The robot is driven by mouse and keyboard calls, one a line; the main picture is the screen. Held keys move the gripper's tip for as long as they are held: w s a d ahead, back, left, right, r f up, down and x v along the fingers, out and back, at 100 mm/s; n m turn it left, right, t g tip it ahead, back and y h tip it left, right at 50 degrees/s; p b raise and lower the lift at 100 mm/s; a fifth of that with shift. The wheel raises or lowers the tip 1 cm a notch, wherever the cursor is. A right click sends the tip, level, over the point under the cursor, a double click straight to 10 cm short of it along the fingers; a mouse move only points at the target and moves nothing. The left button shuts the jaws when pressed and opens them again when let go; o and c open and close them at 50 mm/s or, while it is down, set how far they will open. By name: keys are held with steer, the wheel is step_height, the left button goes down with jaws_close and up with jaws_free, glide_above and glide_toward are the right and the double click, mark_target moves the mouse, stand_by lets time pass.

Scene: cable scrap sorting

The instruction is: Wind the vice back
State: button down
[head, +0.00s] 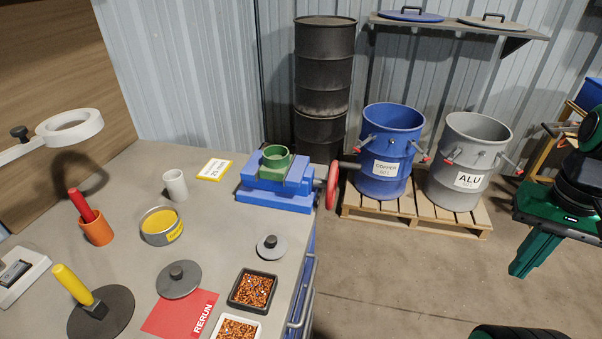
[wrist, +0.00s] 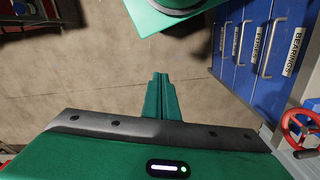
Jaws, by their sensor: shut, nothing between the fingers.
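A red wheel (wrist: 300,128) also shows at the right edge of the wrist view. My gripper (head: 521,266) hangs over the floor at the far right of the head view, well away from the vice. In the wrist view its green fingers (wrist: 161,78) are together, with nothing between them.
A blue copper drum (head: 388,180) and a grey ALU drum (head: 458,184) stand on a pallet (head: 430,218) right of the handwheel. Dark stacked barrels (head: 325,75) stand behind. Blue labelled drawers (wrist: 257,40) show in the wrist view. The floor between bench and gripper is clear.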

steer(key=w+a+f+m+g+y, duration=0.1)
steer(key=w+a+f+m+y, duration=0.4)
steer(key=w+f, duration=0.35)
steer(key=w+a+f+m+g+y, duration=0.1)
steer(key=w+a+f+m+y, duration=0.2)
steer(key=w+a+f+m, duration=0.35)
steer(key=w+a+r+m+t+y, duration=0.1)
steer(key=w+a+m+t+y, duration=0.15)
steer(key=w+a+y, duration=0.4)
steer(key=w+d+r+m+t+y, duration=0.3)
steer(key=w+d+r+m+t, duration=0.25)
steer(key=w+r, duration=0.4)
steer(key=s+r+x, duration=0.1)
steer(key=x, duration=0.7)
steer(key=shift+a+n, duration=0.3)
steer(key=shift+n, duration=0.05)
steer(key=shift+s+h, duration=0.1)
steer(key=shift+h, duration=0.15)
steer(key=shift+f, duration=0.1)
stand_by(0.7)
